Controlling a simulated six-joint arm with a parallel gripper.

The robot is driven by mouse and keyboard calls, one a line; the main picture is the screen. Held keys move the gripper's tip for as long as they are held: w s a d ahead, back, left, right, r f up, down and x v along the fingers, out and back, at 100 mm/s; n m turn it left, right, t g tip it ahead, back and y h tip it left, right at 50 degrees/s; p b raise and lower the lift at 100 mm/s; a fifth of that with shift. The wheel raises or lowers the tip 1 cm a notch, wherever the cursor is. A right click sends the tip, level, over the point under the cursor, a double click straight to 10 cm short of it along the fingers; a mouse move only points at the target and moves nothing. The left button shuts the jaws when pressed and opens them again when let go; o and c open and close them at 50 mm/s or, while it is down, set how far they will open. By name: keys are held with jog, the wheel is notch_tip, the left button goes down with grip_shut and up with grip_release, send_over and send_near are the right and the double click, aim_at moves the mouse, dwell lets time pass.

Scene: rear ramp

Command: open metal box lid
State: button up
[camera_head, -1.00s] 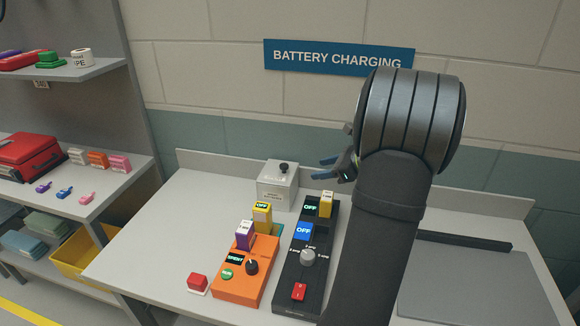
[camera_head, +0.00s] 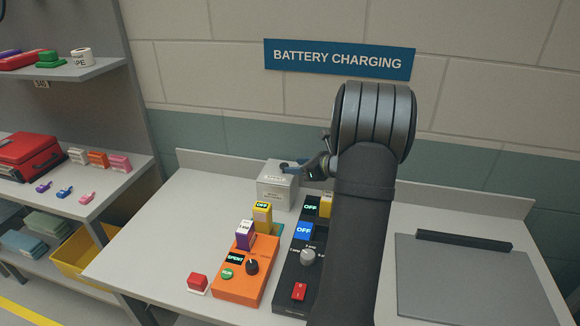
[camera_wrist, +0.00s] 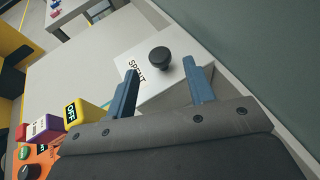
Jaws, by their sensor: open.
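The metal box (camera_head: 277,190) is a light grey box with its lid shut, at the back of the bench. In the wrist view its lid (camera_wrist: 150,84) carries a black round knob (camera_wrist: 160,60) and the word "SPENT". My gripper (camera_head: 292,168) is at the top of the box from the right. In the wrist view my gripper (camera_wrist: 165,78) is open, with its two blue fingers on either side of the knob's line and the knob slightly beyond the fingertips. In the head view the fingers hide most of the knob.
An orange device (camera_head: 240,278) and a black charger (camera_head: 300,270) with upright battery packs stand in front of the box. A red button block (camera_head: 197,283) lies at left. The low back ledge (camera_head: 225,167) and wall are close behind the box.

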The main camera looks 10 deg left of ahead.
aim_at(289, 175)
jog(key=shift+x, duration=1.8)
jog(key=shift+a, duration=0.1)
grip_shut()
